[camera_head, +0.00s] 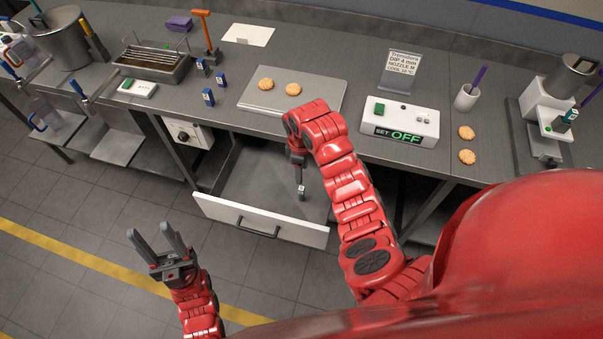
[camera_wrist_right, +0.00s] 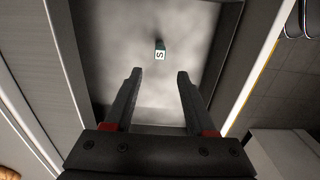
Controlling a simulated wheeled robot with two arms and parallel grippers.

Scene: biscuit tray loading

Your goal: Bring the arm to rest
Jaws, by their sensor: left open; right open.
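My left gripper (camera_head: 158,244) is open and empty, held low at the left over the floor, away from the counter. My right arm reaches over the open drawer (camera_head: 268,228). My right gripper (camera_wrist_right: 155,75) is open with nothing between its fingers in the right wrist view.
On the counter are a tray (camera_head: 328,88) with two biscuits, a box reading OFF (camera_head: 408,120), a cup (camera_head: 466,97), two loose biscuits and a dispenser (camera_head: 545,105). A pot (camera_head: 62,38) and small blue blocks stand left. The open drawer juts over the floor.

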